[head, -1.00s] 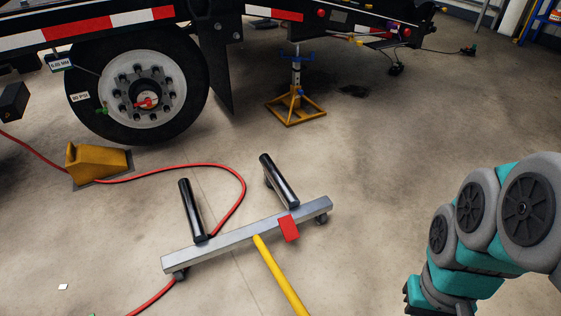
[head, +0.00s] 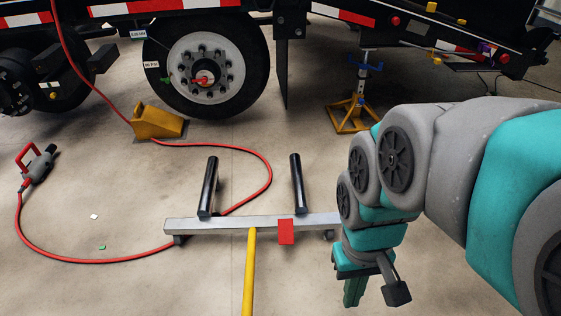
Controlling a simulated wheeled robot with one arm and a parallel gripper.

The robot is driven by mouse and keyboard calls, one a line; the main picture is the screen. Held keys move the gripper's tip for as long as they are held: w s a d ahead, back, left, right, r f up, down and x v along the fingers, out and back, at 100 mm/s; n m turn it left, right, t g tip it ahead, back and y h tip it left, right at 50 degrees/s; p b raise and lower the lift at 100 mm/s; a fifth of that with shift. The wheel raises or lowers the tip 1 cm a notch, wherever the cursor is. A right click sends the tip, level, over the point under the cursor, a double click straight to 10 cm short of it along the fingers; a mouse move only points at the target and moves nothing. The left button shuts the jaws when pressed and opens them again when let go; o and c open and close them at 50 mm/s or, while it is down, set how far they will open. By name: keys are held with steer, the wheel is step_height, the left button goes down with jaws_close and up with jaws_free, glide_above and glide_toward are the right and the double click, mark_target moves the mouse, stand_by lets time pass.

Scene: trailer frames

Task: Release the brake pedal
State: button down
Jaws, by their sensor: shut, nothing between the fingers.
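A wheel dolly stands on the floor in the head view, with a grey crossbar (head: 205,225), two black rollers and a yellow handle (head: 249,275). A red flat pedal (head: 286,231) sits on the front of the crossbar, right of the handle. It looks like the brake pedal; whether it is pressed or raised I cannot tell. My gripper (head: 354,293) points down at the lower right, shut and empty. In the picture it is to the right of the pedal and lower, apart from it. My arm hides the crossbar's right end.
A trailer wheel (head: 207,75) stands behind the dolly, with a yellow chock (head: 157,123) at its left. A yellow jack stand (head: 350,117) is at the back right. A red hose (head: 100,259) runs to a tool (head: 38,165) at the left. The front-left floor is mostly clear.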

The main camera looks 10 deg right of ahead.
steer(key=shift+a, duration=0.1)
steer(key=w+a+f+m+g+y+b, duration=0.1)
steer(key=w+a+f+m+y+b, duration=0.15)
steer(key=w+f, duration=0.45)
steer(key=w+a+f+m+y+b, duration=0.1)
steer(key=w+f+m+y, duration=0.2)
steer(key=w, duration=0.8)
steer(key=w+a+f+m+g+y+b, duration=0.15)
steer(key=w+f+y, duration=0.3)
steer(key=w, duration=0.45)
steer(key=w+d+f+m+t+y+b, duration=0.1)
steer(key=w+d+f+m+t+b, duration=0.15)
steer(key=w+f, duration=0.35)
steer(key=w+d+f+m+t+y+b, duration=0.15)
steer(key=w+d+f, duration=0.25)
steer(key=f, duration=0.4)
steer(key=m+t+y+b, duration=0.1)
steer(key=m+t+y, duration=0.1)
steer(key=m+t, duration=0.2)
glide_toward(286, 231)
steer(key=d, duration=0.1)
steer(key=d+f, duration=0.1)
steer(key=d, duration=0.2)
steer(key=shift+w+d+f, duration=0.1)
steer(key=shift+w+f, duration=0.05)
steer(key=shift+f, duration=0.2)
steer(key=b+x, duration=0.1)
steer(key=x, duration=0.9)
steer(key=shift+f, duration=0.15)
